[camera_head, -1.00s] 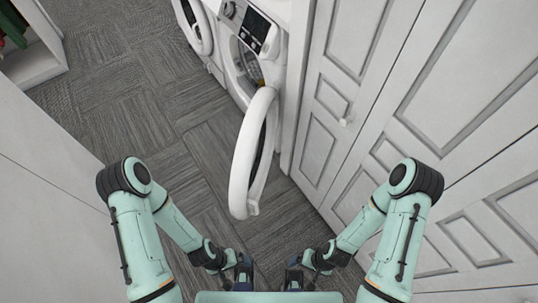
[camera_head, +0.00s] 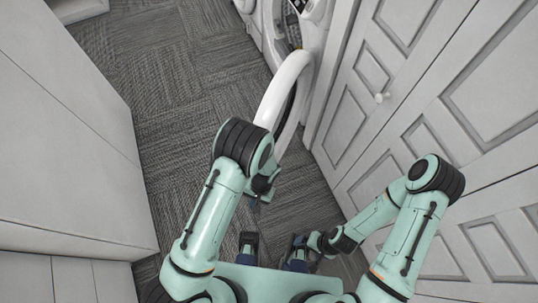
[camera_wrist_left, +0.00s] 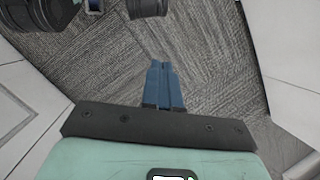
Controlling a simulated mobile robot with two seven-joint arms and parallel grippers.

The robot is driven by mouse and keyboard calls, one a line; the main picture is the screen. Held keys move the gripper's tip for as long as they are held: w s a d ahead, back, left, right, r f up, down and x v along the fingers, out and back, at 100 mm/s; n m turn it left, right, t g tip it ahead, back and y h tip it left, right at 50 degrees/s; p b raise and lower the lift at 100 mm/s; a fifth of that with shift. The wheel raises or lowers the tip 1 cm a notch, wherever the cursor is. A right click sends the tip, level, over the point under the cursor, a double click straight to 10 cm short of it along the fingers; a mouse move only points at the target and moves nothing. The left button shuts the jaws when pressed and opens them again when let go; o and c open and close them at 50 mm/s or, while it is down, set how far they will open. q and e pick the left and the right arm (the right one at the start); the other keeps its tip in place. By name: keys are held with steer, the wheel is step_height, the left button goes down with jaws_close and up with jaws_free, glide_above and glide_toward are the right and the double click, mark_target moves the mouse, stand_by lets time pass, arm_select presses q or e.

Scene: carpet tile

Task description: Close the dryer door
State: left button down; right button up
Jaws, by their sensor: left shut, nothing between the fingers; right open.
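The dryer door (camera_head: 288,75) is a white ring with a dark inside, swung open from the front of the white dryer (camera_head: 318,38) in the head view. My left forearm crosses in front of its near end. My left gripper (camera_head: 254,201) is low, just on the near side of the door, largely hidden by my arm; whether it touches the door cannot be told. In the left wrist view its blue fingers (camera_wrist_left: 163,84) are shut together over bare carpet, with nothing between them. My right gripper (camera_head: 298,243) is open and low at the front, apart from the door.
White panelled cupboard doors (camera_head: 415,100) with a small knob stand on the right. A white cabinet (camera_head: 60,140) stands on the left. Grey carpet (camera_head: 180,90) between them is clear.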

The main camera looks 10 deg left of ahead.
arm_select(q)
steer(key=w+d+r+m+t+y+b, duration=0.1)
steer(key=w+d+r+t+y+b, duration=0.15)
steer(key=w+d+r, duration=0.55)
steer(key=w+d+r+t+y+b, duration=0.15)
steer(key=d+r+t+y, duration=0.35)
steer(key=r, duration=0.6)
steer(key=w+a+f, duration=0.2)
steer(key=a+f, duration=0.1)
steer(key=a, duration=0.2)
steer(key=w+a+f+g, duration=0.1)
steer(key=w+a+f, duration=0.1)
steer(key=a+f, duration=0.1)
steer(key=shift+w+a+f+h+b, duration=0.25)
steer(key=shift+a+h+b, duration=0.2)
steer(key=shift+a, duration=0.4)
steer(key=shift+a, duration=0.1)
